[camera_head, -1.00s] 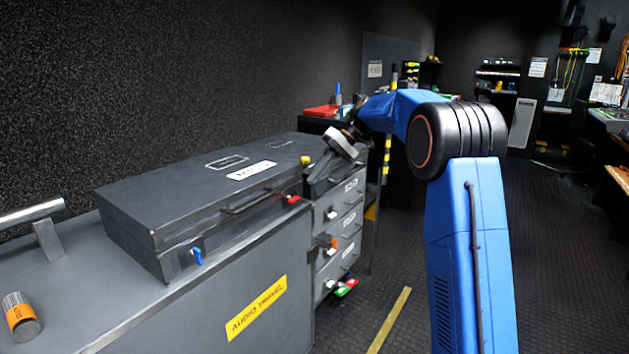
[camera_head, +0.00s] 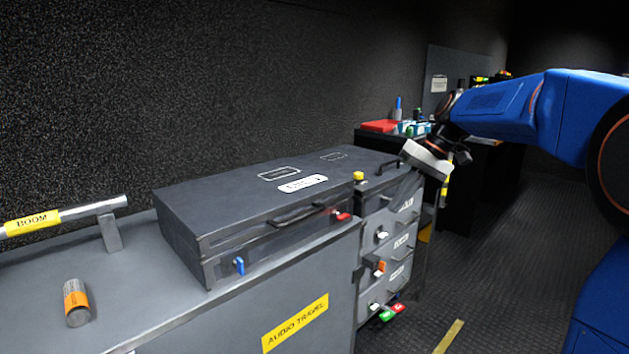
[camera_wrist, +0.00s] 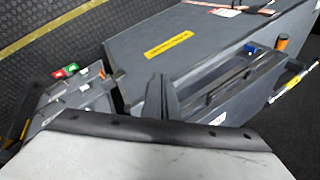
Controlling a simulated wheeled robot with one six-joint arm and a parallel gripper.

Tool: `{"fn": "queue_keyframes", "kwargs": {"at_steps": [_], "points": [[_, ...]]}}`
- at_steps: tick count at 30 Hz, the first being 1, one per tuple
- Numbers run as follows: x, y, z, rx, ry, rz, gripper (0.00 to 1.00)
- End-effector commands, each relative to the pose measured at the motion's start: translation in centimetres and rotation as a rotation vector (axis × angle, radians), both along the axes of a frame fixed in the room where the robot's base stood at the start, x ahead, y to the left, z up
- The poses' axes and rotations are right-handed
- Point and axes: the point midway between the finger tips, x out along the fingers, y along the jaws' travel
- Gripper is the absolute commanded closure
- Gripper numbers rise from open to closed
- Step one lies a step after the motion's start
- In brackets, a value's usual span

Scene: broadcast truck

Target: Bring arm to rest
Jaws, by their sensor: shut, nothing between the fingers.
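My blue arm (camera_head: 500,108) reaches in from the right in the head view and bends down at the wrist. My gripper (camera_head: 427,160) hangs by the right end of the drawer unit (camera_head: 392,240), with its pale body tilted. In the wrist view the dark fingers (camera_wrist: 161,97) are together and hold nothing. They show in front of the dark grey case (camera_wrist: 232,88); I cannot tell how far above it they are. In the head view the case (camera_head: 235,200) lies closed on the counter, left of my gripper.
The counter (camera_head: 165,300) carries an orange-banded cylinder (camera_head: 76,302) and a boom tube (camera_head: 65,214). A dark bench (camera_head: 480,175) with a red box (camera_head: 379,126) stands behind my gripper. Coloured tags (camera_head: 392,312) stick out low on the drawers. The floor (camera_head: 490,280) at right is clear.

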Motion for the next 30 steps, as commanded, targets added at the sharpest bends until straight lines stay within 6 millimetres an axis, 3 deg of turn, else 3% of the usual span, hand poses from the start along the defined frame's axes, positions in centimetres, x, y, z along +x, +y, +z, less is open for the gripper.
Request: {"fn": "queue_keyframes", "kwargs": {"at_steps": [3, 14, 30], "points": [[-3.9, -0.3, -0.2, -0.051, -0.019, -0.035, 1.0], [-14.5, -2.0, -2.8, -0.196, -0.09, -0.139, 1.0], [-28.8, -5.5, -10.6, -0.375, -0.242, -0.266, 1.0]]}}
